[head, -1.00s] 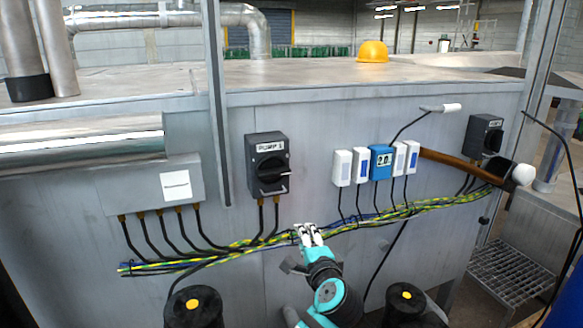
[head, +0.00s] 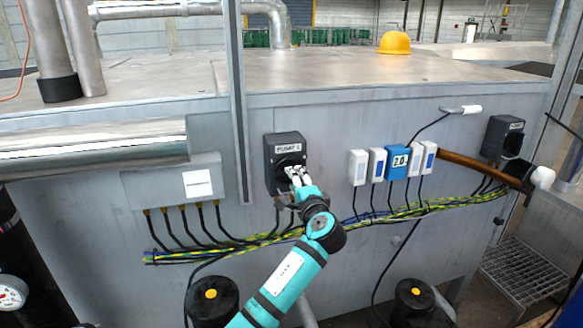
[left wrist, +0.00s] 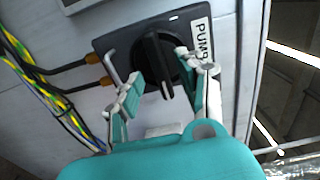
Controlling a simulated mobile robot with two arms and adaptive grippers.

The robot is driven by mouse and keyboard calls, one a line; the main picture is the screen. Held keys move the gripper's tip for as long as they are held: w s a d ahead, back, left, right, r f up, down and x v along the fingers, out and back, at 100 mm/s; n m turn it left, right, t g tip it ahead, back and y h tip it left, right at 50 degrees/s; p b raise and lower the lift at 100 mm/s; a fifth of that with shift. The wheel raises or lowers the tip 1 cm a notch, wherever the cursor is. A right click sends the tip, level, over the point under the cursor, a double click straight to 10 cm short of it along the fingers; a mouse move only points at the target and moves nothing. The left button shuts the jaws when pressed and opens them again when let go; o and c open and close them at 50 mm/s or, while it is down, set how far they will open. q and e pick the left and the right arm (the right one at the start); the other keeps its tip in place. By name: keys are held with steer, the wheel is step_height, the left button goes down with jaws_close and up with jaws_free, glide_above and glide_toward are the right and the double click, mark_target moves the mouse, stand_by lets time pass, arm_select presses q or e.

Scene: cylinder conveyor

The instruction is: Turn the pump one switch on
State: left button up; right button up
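The pump one switch (head: 285,146) is a dark grey box on the metal wall with a white "PUMP 1" label and a black rotary knob. It also shows in the left wrist view (left wrist: 108,44), where its knob (left wrist: 153,50) has a raised bar lying roughly parallel to the label. My left gripper (head: 298,176) is at the front of the box and covers part of the knob. In the left wrist view, its fingers (left wrist: 160,76) are open, one on each side of the bar, with gaps visible. I cannot tell if a fingertip touches it. My right gripper is not in view.
A similar dark switch box (head: 503,137) is at the far right. Several small white and blue units (head: 358,167) hang right of pump one. Yellow-green cables (head: 400,215) run below. A vertical metal post (head: 237,110) stands just left of the switch. A yellow helmet (head: 394,43) lies on top.

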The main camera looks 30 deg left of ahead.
arm_select(q)
steer(key=p+x, duration=0.1)
steer(key=x, duration=0.3)
jaws_close()
